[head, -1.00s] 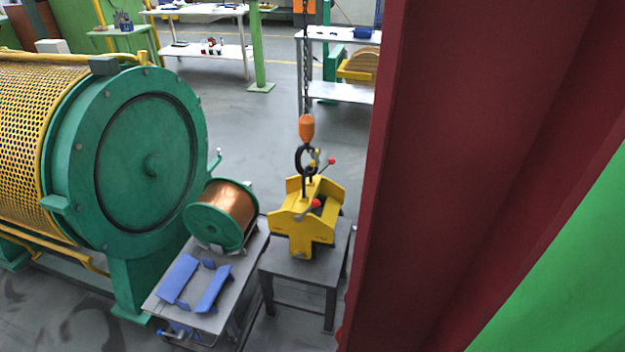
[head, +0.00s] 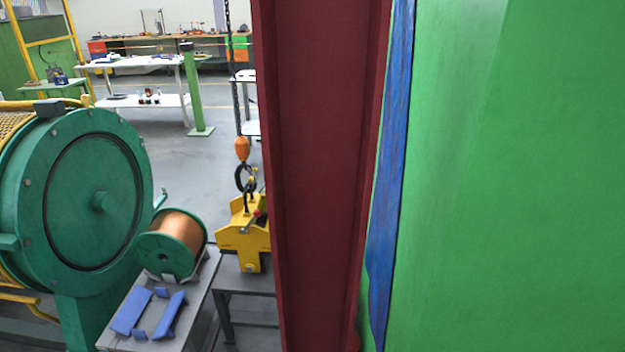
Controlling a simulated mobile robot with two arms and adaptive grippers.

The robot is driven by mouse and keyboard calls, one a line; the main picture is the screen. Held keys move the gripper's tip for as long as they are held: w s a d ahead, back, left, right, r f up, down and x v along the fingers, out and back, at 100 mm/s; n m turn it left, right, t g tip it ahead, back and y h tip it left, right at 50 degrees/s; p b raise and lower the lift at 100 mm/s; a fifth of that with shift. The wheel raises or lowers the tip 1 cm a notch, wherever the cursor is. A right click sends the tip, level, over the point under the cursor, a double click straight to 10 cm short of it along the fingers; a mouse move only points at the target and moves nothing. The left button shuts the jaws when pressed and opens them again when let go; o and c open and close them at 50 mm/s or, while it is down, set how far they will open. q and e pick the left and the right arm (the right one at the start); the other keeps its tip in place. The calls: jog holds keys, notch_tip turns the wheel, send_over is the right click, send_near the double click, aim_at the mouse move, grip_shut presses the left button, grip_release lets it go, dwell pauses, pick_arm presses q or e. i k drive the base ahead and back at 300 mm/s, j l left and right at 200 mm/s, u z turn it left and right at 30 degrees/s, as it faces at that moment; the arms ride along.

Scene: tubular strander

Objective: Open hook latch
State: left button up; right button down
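A hook (head: 245,178) hangs below an orange hook block (head: 242,148) on a chain, left of the red column in the head view. It meets the top of a yellow lifting device (head: 240,238) that stands on a small grey table. The latch on the hook is too small to make out. The column hides the right part of the yellow device. Neither of my grippers is in view.
A dark red steel column (head: 325,170) stands close in front, with a green wall (head: 510,180) to its right. A copper wire spool (head: 172,244) and blue cradle (head: 150,312) sit on a cart. A large green machine (head: 92,200) stands left.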

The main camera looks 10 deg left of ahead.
aim_at(253, 177)
jog(key=i+j+z, duration=0.35)
jog(key=j+z, duration=0.15)
jog(key=j, duration=0.2)
jog(key=i+j+z, duration=0.1)
jog(key=j+z, duration=0.15)
jog(key=j, duration=0.15)
jog(key=i+j+z, duration=0.1)
jog(key=j+z, duration=0.15)
jog(key=j, duration=0.6)
jog(key=i, duration=0.05)
